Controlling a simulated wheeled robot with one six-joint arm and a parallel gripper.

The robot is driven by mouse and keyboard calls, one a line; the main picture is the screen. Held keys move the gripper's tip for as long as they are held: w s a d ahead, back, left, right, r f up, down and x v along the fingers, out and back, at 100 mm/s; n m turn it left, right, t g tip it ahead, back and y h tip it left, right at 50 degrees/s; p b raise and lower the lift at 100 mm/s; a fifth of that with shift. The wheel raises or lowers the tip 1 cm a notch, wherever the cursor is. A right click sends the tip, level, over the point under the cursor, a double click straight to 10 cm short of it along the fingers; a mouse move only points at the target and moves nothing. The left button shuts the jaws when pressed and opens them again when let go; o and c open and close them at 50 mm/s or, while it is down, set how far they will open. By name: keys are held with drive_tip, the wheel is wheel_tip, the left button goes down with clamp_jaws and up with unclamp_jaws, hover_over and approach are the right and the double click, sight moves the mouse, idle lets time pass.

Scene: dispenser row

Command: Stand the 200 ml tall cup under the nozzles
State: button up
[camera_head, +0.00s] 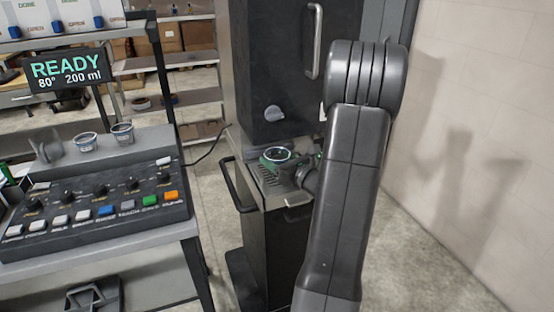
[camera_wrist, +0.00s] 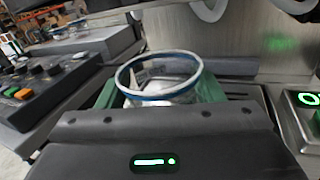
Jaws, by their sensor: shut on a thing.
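A clear cup with a blue rim (camera_wrist: 160,95) is between the green finger pads of my gripper (camera_wrist: 158,92), which is shut on it. The cup looks upright, its open mouth facing up. In the head view the cup (camera_head: 277,154) is over the drip grate (camera_head: 270,182) of the dark dispenser (camera_head: 275,75). Parts of the nozzles (camera_wrist: 212,9) show above and behind the cup in the wrist view. The cup's base is hidden by my gripper, so I cannot tell if it touches the grate. Its size mark is not readable.
Several other cups, one of them a blue-rimmed cup (camera_head: 86,141), stand on the grey ledge at the left. A control panel (camera_head: 95,205) with buttons is below them. A display (camera_head: 67,71) reads READY, 80°, 200 ml. A bare wall (camera_head: 480,110) is at the right.

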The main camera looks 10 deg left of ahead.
drive_tip(key=shift+f+b, duration=0.4)
drive_tip(key=shift+f, duration=0.1)
drive_tip(key=o, duration=1)
drive_tip(key=shift+o, duration=0.2)
drive_tip(key=shift+d, duration=0.1)
drive_tip(key=b+v, duration=0.1)
drive_tip(key=v, duration=1.2)
drive_tip(key=shift+s+d, duration=0.25)
